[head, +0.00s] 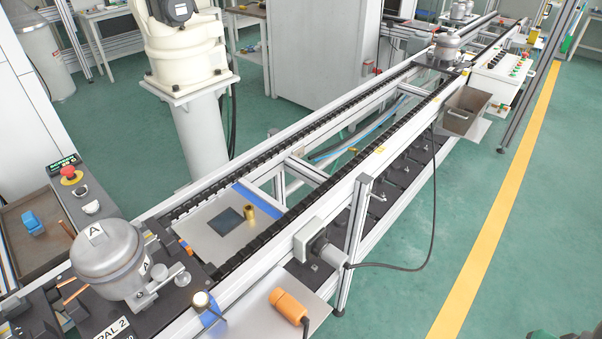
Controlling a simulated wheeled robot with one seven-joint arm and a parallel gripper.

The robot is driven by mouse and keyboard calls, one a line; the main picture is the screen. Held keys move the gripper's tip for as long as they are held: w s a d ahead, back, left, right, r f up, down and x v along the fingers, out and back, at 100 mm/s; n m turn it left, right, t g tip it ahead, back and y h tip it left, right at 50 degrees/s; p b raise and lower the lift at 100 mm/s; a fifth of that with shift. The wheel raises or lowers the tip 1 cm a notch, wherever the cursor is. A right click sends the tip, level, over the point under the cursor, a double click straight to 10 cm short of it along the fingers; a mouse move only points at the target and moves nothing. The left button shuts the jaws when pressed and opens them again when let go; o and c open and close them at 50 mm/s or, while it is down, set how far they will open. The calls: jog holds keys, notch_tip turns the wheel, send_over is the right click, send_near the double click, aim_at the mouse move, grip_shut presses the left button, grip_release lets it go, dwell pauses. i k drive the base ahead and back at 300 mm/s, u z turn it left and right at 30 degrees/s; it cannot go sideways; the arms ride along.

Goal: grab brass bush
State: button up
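A small brass bush (249,212) stands upright on a light metal plate (205,232) between the two conveyor rails, left of the picture's middle. A dark square patch lies on the plate just left of it, and a blue strip runs behind it. Nothing touches the bush from above.
A grey compressor (108,262) sits on a dark pallet at the lower left. A grey connector box (318,243) with a cable is on the near rail. An orange-handled item (289,304) lies on a front shelf.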

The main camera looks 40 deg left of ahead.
aim_at(248, 209)
jog(key=i, duration=2.95)
jog(key=u, duration=5.6)
jog(key=i, duration=2)
